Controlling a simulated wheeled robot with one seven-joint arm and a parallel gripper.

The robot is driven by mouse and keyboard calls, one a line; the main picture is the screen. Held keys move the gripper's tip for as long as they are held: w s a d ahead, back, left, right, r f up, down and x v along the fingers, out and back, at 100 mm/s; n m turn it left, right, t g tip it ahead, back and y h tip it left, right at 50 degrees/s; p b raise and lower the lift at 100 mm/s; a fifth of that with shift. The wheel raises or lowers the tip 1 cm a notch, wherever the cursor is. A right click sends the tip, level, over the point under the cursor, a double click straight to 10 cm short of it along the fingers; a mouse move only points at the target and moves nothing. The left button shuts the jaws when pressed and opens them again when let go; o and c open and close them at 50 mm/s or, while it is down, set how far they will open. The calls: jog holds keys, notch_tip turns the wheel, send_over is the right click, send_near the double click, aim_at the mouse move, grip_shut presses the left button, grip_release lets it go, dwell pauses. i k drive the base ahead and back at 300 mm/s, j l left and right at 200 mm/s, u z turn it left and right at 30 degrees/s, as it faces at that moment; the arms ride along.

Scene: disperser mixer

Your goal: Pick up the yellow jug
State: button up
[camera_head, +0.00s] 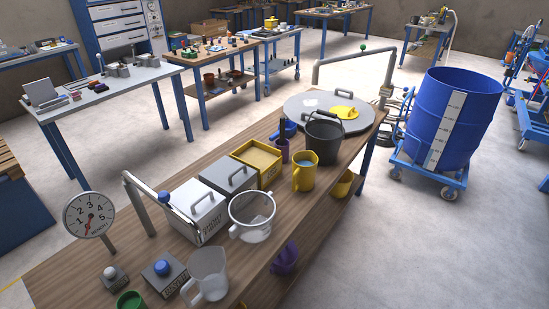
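The yellow jug (304,172) stands upright on the wooden workbench (247,257), right of the middle of the picture. My gripper does not show in this view.
A clear jug (208,276) and gauge (89,215) stand nearer.

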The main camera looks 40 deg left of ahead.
aim_at(304, 163)
jog(key=i+u, duration=0.7)
jog(key=u, duration=0.2)
jog(key=i+l+u, duration=0.25)
jog(key=u, duration=0.2)
jog(key=i+l+u, duration=0.3)
jog(key=u, duration=0.15)
jog(key=i+l+u, duration=0.2)
jog(key=l+u, duration=0.25)
jog(key=i+l+u, duration=0.15)
jog(key=l+u, duration=0.3)
jog(key=i+l+u, duration=0.1)
jog(key=u, duration=0.35)
jog(key=i+l+u, duration=0.1)
jog(key=u, duration=0.35)
jog(key=l+u, duration=0.25)
jog(key=u, duration=0.2)
jog(key=i+l+u, duration=0.1)
jog(key=l+u, duration=0.15)
jog(key=u, duration=0.2)
jog(key=l+u, duration=0.2)
jog(key=u, duration=0.25)
jog(key=l+u, duration=0.2)
jog(key=u, duration=0.25)
